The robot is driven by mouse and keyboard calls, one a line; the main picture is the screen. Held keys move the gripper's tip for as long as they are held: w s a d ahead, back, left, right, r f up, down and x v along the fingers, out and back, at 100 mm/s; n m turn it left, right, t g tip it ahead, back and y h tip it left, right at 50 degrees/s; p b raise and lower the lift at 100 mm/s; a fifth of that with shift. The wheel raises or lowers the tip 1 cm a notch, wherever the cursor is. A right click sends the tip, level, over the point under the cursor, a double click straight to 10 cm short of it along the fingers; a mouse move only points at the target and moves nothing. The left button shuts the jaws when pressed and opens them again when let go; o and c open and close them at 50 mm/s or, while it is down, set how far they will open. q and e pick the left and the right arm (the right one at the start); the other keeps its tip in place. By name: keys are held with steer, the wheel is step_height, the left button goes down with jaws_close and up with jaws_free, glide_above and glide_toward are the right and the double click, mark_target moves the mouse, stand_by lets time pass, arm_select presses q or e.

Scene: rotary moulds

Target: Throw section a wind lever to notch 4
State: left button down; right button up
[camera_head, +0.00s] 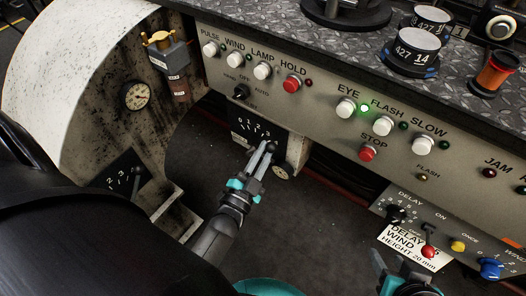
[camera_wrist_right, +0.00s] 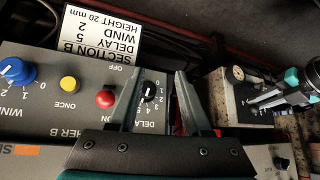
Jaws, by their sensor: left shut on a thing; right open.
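A dark lever plate (camera_head: 240,124) with white notch numbers from 0 up sits low on the grey panel, left of centre in the head view. My left gripper (camera_head: 268,151) is shut on the dark lever knob (camera_head: 272,146) in front of this plate, near its right, higher-number end. The fingers hide most of the lever, so the exact notch cannot be read. The left gripper also shows at the right of the right wrist view (camera_wrist_right: 252,104). My right gripper (camera_wrist_right: 157,85) is open and empty, its fingers over the delay panel.
A second numbered plate with a lever (camera_head: 128,178) is at the left, beside a white drum (camera_head: 75,50). The delay panel (camera_head: 465,247) with knobs, buttons and a Section B card (camera_wrist_right: 100,38) lies at lower right.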

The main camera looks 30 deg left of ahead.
arm_select(q)
steer(key=shift+w+d+r, duration=0.1)
steer(key=shift+d, duration=0.05)
steer(key=c, duration=0.8)
jaws_free()
steer(key=shift+c, duration=0.2)
steer(key=s+d+f+p, duration=0.1)
steer(key=s+f+p, duration=0.1)
steer(key=s, duration=1.3)
steer(key=shift+p, duration=0.4)
arm_select(e)
steer(key=s+d+g, duration=0.1)
steer(key=s+d+f+g+h, duration=0.1)
steer(key=s+d+g, duration=0.1)
steer(key=shift+d+f, duration=0.15)
steer(key=shift+f, duration=0.2)
